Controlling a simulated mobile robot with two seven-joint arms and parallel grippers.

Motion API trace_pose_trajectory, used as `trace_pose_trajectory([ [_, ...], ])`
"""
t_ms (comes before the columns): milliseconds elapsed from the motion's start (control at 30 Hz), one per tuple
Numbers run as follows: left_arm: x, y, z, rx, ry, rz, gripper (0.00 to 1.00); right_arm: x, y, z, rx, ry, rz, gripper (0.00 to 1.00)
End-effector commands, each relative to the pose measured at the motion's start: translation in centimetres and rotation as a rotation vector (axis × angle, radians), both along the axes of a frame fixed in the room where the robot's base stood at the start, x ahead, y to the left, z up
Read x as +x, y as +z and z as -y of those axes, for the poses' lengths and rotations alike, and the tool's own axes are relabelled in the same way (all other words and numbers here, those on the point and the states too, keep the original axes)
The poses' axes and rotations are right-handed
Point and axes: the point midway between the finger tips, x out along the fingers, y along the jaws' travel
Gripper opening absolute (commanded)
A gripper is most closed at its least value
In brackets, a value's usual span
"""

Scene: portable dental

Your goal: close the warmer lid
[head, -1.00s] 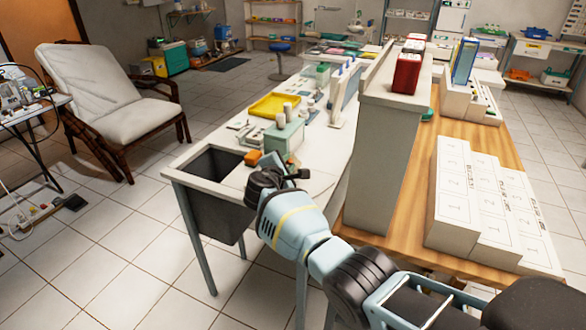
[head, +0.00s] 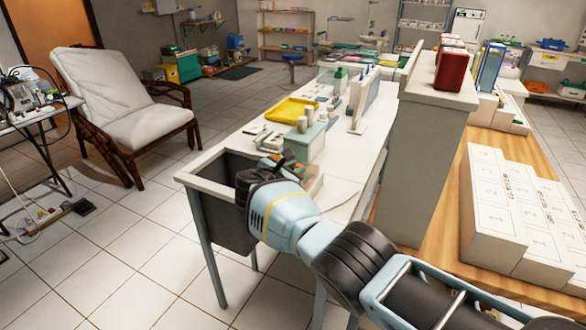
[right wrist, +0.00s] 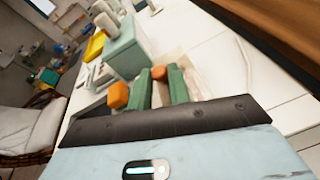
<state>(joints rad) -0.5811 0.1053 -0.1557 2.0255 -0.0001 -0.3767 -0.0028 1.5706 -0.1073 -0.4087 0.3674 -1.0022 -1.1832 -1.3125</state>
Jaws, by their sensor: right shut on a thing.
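A pale green box (head: 306,143), which looks like the warmer, stands on the white table with white cylinders on top. I cannot make out a separate lid. The box also shows at the upper left in the right wrist view (right wrist: 125,48). My right gripper (head: 287,163) is just in front of the box at the table's near end, partly hidden by its own wrist. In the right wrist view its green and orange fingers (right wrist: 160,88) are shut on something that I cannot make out. A beige tray-like thing lies right beside them. My left gripper is not in view.
A dark open basin (head: 228,172) is set into the near left end of the table. A yellow tray (head: 292,108) lies farther back.

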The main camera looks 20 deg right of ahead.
Motion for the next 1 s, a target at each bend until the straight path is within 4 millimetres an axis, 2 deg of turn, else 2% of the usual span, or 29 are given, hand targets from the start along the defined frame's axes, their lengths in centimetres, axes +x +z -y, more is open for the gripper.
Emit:
trace_pose_trajectory([
  [567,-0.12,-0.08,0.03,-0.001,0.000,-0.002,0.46,-0.08,-0.23,-0.06,-0.017,0.004,-0.024,0.00],
  [600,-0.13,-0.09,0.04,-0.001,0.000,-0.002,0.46,-0.08,-0.24,-0.06,-0.017,0.004,-0.024,0.24],
  [633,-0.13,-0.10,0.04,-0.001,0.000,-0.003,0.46,-0.08,-0.24,-0.06,-0.017,0.004,-0.024,0.28],
  [1000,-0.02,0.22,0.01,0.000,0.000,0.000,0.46,-0.34,0.08,-0.40,-0.016,0.002,-0.022,0.28],
])
